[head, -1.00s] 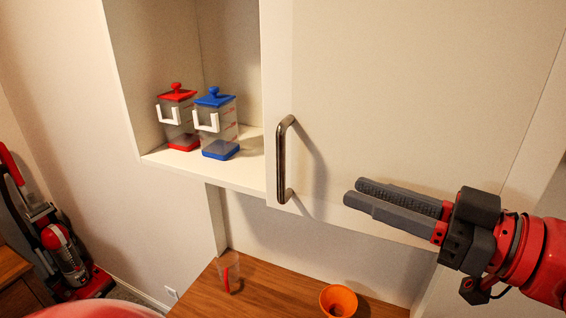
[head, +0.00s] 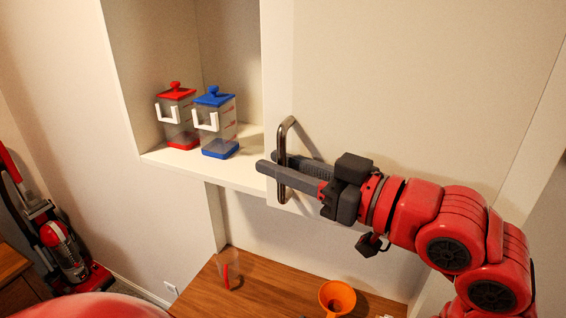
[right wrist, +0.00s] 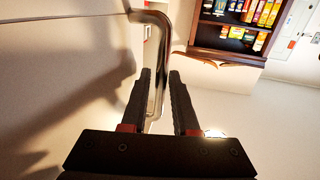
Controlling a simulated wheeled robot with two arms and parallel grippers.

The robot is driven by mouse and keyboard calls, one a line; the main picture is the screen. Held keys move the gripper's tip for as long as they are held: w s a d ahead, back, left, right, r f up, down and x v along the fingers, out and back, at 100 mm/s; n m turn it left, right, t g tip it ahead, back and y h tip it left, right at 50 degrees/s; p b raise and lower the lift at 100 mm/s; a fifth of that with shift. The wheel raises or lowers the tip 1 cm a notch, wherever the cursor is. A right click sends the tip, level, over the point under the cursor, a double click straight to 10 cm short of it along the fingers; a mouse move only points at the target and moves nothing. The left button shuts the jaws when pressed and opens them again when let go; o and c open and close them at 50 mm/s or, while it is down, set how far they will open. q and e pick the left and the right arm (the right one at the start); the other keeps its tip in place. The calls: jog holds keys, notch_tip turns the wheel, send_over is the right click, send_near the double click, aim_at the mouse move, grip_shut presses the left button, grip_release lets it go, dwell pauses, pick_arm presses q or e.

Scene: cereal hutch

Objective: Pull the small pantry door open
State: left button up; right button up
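The small pantry door (head: 420,80) is the pale panel right of the open shelf in the head view; it looks closed. Its vertical metal bar handle (head: 282,138) is near its left edge; the handle also shows in the right wrist view (right wrist: 160,50). My right gripper (head: 272,162) reaches in from the right at the handle's lower half, one finger in front of the bar and one behind. In the right wrist view the fingers (right wrist: 161,78) are apart with the bar between them, and gaps show. My left gripper is not in view.
Two clear canisters, with a red lid (head: 177,94) and a blue lid (head: 214,98), stand on the shelf left of the door. Below, a wooden counter (head: 265,285) holds a clear cup (head: 228,270) and an orange funnel (head: 337,298). A red vacuum cleaner (head: 60,245) stands at left.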

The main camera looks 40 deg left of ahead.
grip_shut()
dwell(1.3)
